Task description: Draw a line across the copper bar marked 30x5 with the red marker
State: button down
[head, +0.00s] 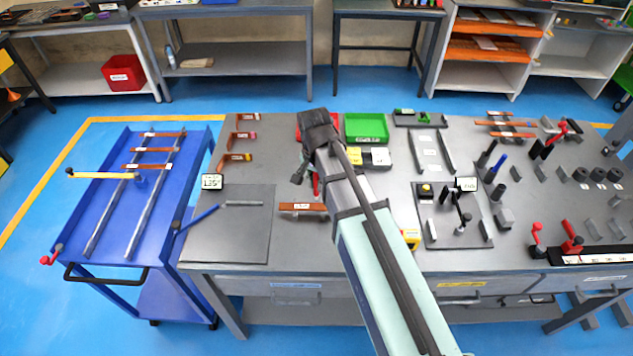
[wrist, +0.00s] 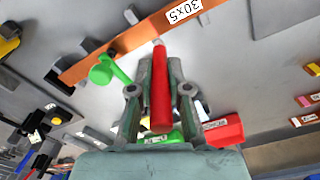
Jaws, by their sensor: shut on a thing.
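The copper bar (wrist: 128,42) with a white 30x5 label runs diagonally across the top of the wrist view. In the head view a copper bar (head: 290,207) with a white label lies on the bench below my gripper, its text too small to read. My gripper (wrist: 160,75) is shut on the red marker (wrist: 160,95). The marker's pale tip points at the bar's near edge, left of the label; I cannot tell whether it touches. In the head view the marker (head: 316,184) shows as a red sliver beside my arm, and the gripper is mostly hidden.
A green lever (wrist: 108,70) sits against the bar, left of the marker. A green bin (head: 366,127) and a bending fixture (head: 455,220) stand to the right on the bench. A dark flat plate (head: 230,240) lies to the left, with a blue cart (head: 130,195) beyond.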

jog(key=shift+r+p, duration=2.05)
jog(key=shift+r, duration=1.1)
jog(key=shift+f, duration=0.1)
